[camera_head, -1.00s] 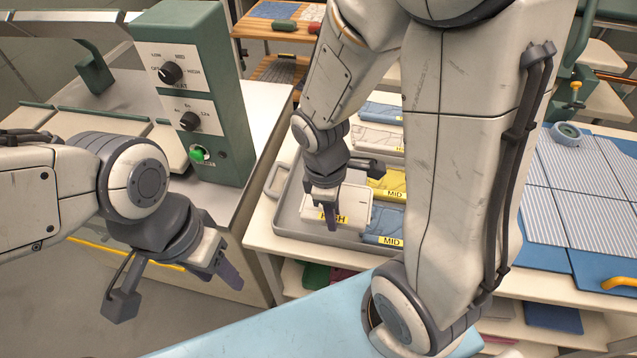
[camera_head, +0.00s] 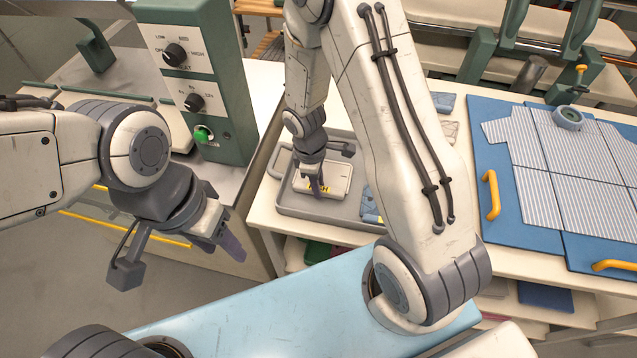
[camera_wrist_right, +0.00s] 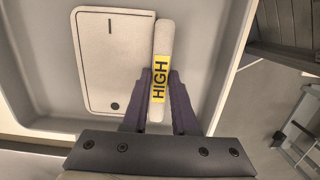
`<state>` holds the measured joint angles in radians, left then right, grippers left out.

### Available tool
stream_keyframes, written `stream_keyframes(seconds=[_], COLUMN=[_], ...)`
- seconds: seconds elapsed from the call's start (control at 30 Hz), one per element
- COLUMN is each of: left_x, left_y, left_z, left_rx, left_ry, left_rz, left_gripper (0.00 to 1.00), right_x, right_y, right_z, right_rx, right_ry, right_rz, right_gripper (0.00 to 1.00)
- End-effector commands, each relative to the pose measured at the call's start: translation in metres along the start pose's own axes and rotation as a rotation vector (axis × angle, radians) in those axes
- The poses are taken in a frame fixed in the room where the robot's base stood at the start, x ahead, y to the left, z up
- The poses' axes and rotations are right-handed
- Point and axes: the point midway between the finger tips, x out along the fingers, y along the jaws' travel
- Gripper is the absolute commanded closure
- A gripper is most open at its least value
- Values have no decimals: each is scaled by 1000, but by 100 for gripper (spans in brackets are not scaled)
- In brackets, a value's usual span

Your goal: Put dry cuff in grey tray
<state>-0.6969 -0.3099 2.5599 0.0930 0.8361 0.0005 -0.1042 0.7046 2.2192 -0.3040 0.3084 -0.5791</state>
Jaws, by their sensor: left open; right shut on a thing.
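The grey tray (camera_head: 330,237) stands on the cream table, with its right part hidden behind my right arm. My right gripper (camera_head: 316,186) points down inside the tray's outline. In the right wrist view, my right gripper (camera_wrist_right: 158,100) is shut on a narrow cream piece (camera_wrist_right: 163,45) with a yellow HIGH label, seen nearly edge-on. A flat cream cuff (camera_wrist_right: 105,65) with a dark button lies beside it on the tray's floor. Whether the held piece touches the floor, I cannot tell. My left gripper (camera_head: 180,262) is open and empty, left of the table.
A green control box (camera_head: 195,80) with knobs and a green button stands left of the tray. Blue boards (camera_head: 500,190) with striped fabric (camera_head: 545,190), yellow handles and a round grey item (camera_head: 567,118) lie to the right. A light blue surface (camera_head: 290,310) is in front.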

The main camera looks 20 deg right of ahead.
Motion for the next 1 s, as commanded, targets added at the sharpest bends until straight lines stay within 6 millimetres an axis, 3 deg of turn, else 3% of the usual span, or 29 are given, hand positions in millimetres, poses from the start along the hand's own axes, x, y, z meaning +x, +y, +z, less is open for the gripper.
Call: stream_keyframes(seconds=[0.33,0.37,0.4,0.43,0.77,0.87,1.0], left_x=[4,3,2,2,1,-1,-2], left_y=[0,0,0,0,0,0,0], left_z=[0,0,0,0,0,0,0], left_rx=[0,0,0,0,0,0,0], left_ry=[0,0,0,0,0,0,0], left_rz=[0,0,0,0,0,0,0], left_gripper=[50,50,50,50,50,50,50], right_x=[5,4,3,3,1,-6,-32], right_y=[0,0,0,0,0,1,1], right_z=[-1,0,0,0,0,0,-1], right_rx=[0,0,0,0,0,2,1], right_ry=[0,0,0,0,0,1,4], right_rz=[1,1,1,1,1,3,6], right_gripper=[100,66,51,44,44,44,44])
